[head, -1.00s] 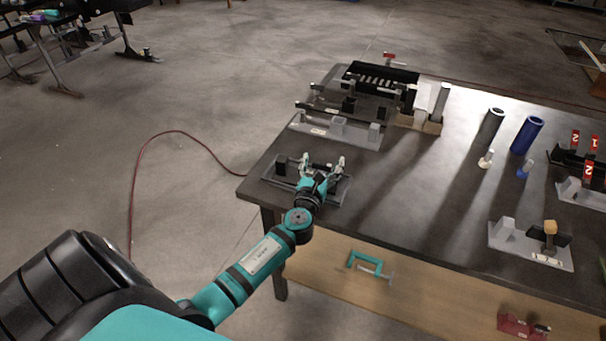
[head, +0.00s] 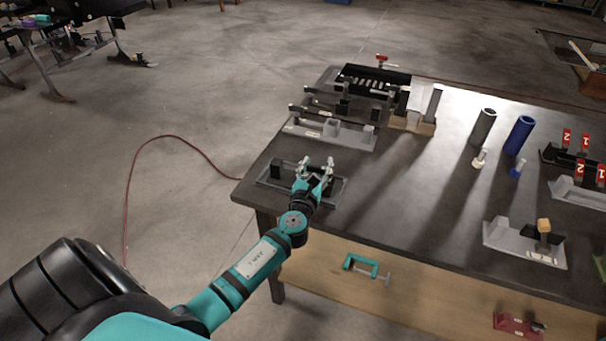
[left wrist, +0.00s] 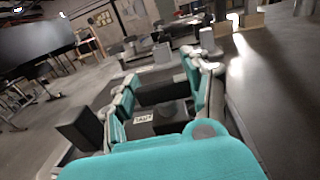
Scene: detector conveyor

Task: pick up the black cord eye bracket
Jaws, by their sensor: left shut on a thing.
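My left gripper (head: 316,166) is over the grey fixture tray (head: 261,181) at the near left corner of the table. In the left wrist view, its teal-padded fingers (left wrist: 158,92) are shut on a black piece (left wrist: 160,93) between them, which I take to be the black cord eye bracket. The fingers and wrist hide much of it in the head view. A black block (head: 276,171) stands at the tray's left end; a dark block also shows at the left in the wrist view (left wrist: 78,130). My right gripper is not in view.
A longer grey fixture (head: 345,137) stands just behind the tray. A black bin (head: 377,78) is at the back. A dark cylinder (head: 482,127) and a blue cylinder (head: 519,135) stand to the right. The tabletop (head: 420,190) between is clear.

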